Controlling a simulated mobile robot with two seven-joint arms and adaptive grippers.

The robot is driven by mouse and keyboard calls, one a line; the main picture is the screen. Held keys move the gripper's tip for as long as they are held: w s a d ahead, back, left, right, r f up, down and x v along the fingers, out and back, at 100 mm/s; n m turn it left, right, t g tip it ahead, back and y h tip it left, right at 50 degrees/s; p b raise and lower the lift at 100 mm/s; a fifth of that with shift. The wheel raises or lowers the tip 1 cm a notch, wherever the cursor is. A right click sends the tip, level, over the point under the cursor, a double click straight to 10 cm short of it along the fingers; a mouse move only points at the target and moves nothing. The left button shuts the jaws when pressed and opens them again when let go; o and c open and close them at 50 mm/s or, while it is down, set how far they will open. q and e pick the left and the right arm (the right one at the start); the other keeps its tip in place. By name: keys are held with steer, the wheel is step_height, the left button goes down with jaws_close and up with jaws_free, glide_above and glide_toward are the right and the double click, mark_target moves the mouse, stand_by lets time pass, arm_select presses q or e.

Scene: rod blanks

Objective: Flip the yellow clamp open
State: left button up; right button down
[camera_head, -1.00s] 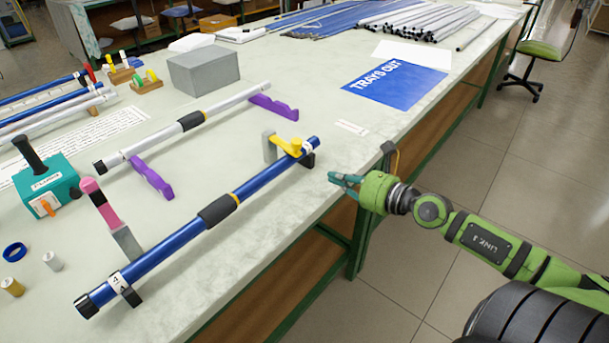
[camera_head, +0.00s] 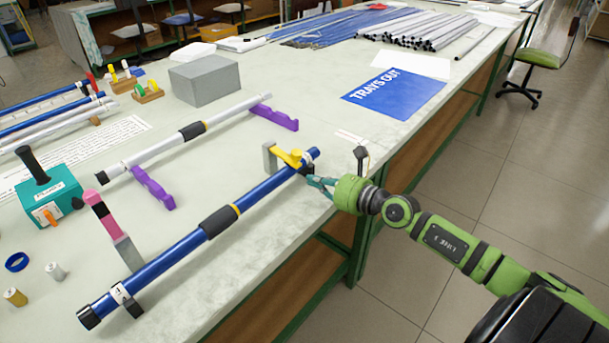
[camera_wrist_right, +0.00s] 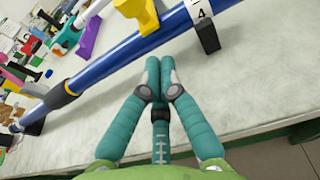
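The yellow clamp (camera_head: 288,158) lies low beside a grey upright plate, reaching over the blue rod (camera_head: 262,190) near its far right end. It also shows at the top of the right wrist view (camera_wrist_right: 147,18), partly cut off. My right gripper (camera_head: 312,182) is just on the near side of the rod's right end, apart from the yellow clamp. In the right wrist view its teal fingers (camera_wrist_right: 159,72) have their tips together with nothing between them. The pink clamp (camera_head: 101,214) at the rod's other end stands raised and tilted. My left gripper is out of view.
A silver rod (camera_head: 160,147) rests on purple holders (camera_head: 153,188) behind the blue rod. A teal box (camera_head: 48,190) with a black handle stands at the left. A grey block (camera_head: 205,79) and a blue sign (camera_head: 393,93) are farther back. The table's front edge is close below my right gripper.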

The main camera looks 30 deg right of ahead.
mark_target(295, 171)
steer(key=shift+x, duration=2)
steer(key=shift+s, duration=0.1)
steer(key=shift+r+p, duration=0.4)
steer(key=shift+p, duration=0.2)
